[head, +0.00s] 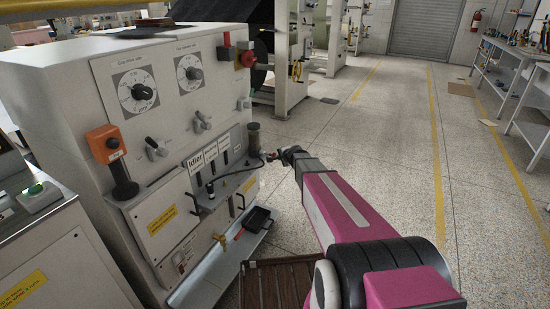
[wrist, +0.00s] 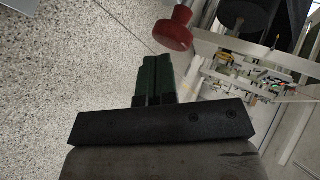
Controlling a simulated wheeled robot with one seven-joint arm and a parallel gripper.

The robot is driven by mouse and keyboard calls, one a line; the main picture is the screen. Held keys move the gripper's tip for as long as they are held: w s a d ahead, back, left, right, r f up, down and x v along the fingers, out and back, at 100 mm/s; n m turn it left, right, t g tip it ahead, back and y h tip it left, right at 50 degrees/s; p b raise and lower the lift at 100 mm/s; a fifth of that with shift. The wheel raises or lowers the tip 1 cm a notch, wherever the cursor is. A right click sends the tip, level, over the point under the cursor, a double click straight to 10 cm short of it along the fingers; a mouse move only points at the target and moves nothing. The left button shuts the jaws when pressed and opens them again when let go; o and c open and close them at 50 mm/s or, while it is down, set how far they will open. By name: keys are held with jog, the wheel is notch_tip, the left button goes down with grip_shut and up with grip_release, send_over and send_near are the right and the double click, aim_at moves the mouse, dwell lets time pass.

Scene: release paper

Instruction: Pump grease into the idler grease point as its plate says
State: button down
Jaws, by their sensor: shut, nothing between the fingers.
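The grease points sit on the front of a pale machine (head: 80,85), under a row of white plates. The leftmost plate (head: 195,162) reads "Idler"; its smaller line is too small to read for certain. A dark upright cylinder (head: 254,140), seemingly the grease pump, stands at the right end of a small shelf. A black hose (head: 232,173) runs left from it to a dark nozzle (head: 210,188) on the shelf below the Idler plate. My gripper (head: 285,154) is right of the cylinder, with green fingers (wrist: 155,72) shut and empty. A red knob (wrist: 174,29) is just beyond the fingertips.
An orange device (head: 104,143), dials and switches are on the machine's left and upper front. A lower tray (head: 220,262) holds a black pan (head: 257,219) and a red-and-yellow tool (head: 223,238). A slatted brown mat (head: 275,285) lies below. Open floor (head: 380,140) is on the right.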

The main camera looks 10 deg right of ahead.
jog(key=shift+w+a, duration=0.7)
jog(key=shift+a, duration=0.35)
dwell(1.5)
jog(key=shift+s+d, duration=0.5)
jog(key=shift+d, duration=0.25)
jog(key=shift+s+d, duration=0.5)
jog(key=shift+d, duration=0.2)
jog(key=shift+s+d, duration=0.45)
jog(key=shift+d, duration=0.25)
jog(key=shift+s+d, duration=0.45)
jog(key=shift+d, duration=0.25)
jog(key=shift+s+d, duration=0.45)
jog(key=shift+d, duration=0.25)
dwell(1.0)
jog(key=s+d, duration=0.2)
jog(key=d, duration=0.1)
dwell(0.4)
